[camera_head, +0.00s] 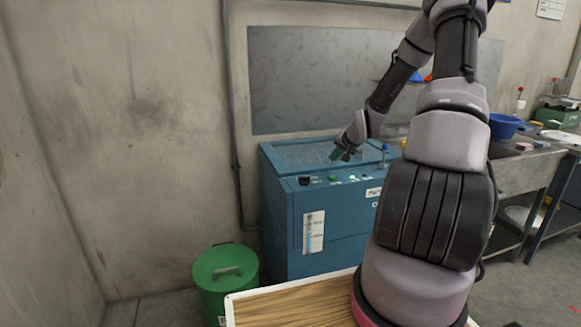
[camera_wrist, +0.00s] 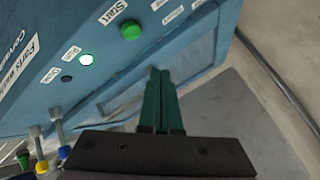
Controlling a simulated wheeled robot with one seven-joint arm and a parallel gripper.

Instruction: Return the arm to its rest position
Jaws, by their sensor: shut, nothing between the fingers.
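My gripper (camera_head: 341,154) is shut and empty above the front edge of the blue machine's top (camera_head: 315,215). In the wrist view my gripper's green fingers (camera_wrist: 162,75) lie side by side, with the machine's panel behind them. The panel carries a green button marked Start (camera_wrist: 130,30) and a lit lamp marked Run (camera_wrist: 86,59). My arm reaches over from the right and hides part of the machine's right side. I cannot tell whether the fingertips touch the machine.
A green lidded bin (camera_head: 226,284) stands left of the machine. A wooden-topped board with a white rim (camera_head: 290,305) lies in front. A blue basin (camera_head: 505,125) sits on the steel bench at right. A grey panel hangs on the wall behind. Floor at left is clear.

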